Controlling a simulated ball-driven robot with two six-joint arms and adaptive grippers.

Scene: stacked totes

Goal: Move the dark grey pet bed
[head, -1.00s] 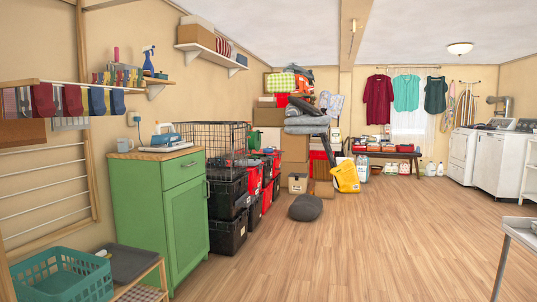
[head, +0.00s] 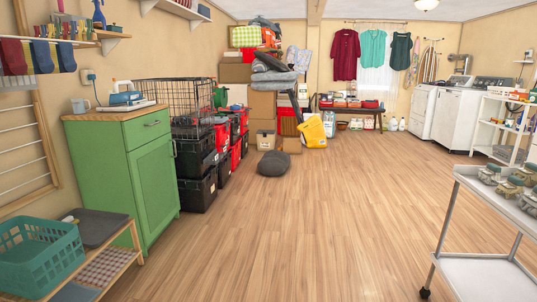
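A dark grey, rounded, soft-looking thing (head: 273,163) lies on the wooden floor in the head view, in front of the stacked cartons; it may be the pet bed. Grey padded pieces (head: 275,77) also lie on top of the carton pile, with a darker one (head: 270,61) above them. I cannot tell for sure which of these is the pet bed. Neither of my grippers shows in the head view.
Stacked black and red totes (head: 197,192) with a wire crate (head: 172,98) on top stand beside the green cabinet (head: 135,170). A metal cart (head: 490,190) is at right. The middle floor is clear.

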